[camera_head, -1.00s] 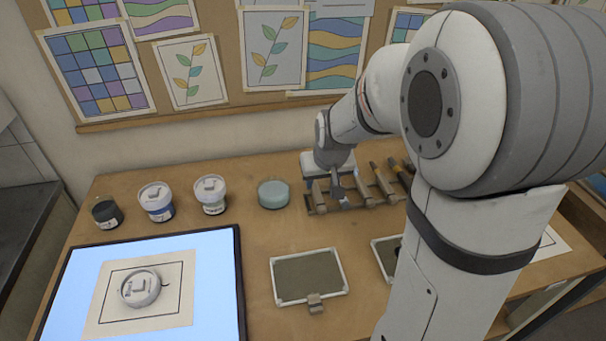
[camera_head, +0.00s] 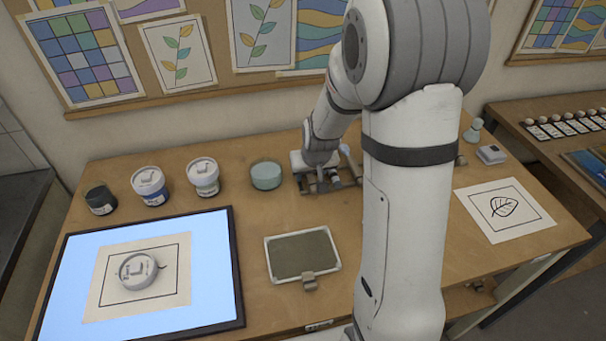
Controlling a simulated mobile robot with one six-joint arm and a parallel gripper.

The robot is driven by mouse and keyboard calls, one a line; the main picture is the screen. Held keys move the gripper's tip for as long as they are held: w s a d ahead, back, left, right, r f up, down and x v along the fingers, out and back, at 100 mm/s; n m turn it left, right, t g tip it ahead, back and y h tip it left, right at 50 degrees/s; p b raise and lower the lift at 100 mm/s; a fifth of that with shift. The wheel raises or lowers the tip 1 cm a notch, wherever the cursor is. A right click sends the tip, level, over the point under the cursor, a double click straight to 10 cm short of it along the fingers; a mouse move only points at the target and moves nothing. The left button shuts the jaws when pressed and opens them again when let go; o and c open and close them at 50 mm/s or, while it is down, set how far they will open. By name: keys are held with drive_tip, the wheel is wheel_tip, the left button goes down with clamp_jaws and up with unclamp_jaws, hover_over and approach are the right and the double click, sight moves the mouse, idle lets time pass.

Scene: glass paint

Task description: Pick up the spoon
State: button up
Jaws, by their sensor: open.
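My gripper (camera_head: 323,182) is open and points down over a low wooden tool rack (camera_head: 302,186) at the back middle of the table. The arm hides much of the rack. Just right of the gripper, a slim pale blue-grey piece with a rounded end (camera_head: 346,151) leans up from the rack. It may be the spoon, but I cannot tell for sure. I cannot see whether anything lies between the fingers.
A pale blue round pot (camera_head: 266,175) stands left of the rack, with two white-lidded jars (camera_head: 203,177) and (camera_head: 150,186) and a dark jar (camera_head: 100,199).

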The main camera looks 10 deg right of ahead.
sight(311, 176)
drive_tip(key=shift+c, duration=0.3)
clamp_jaws()
wheel_tip(311, 176, up, 10)
drive_tip(key=shift+b, duration=0.4)
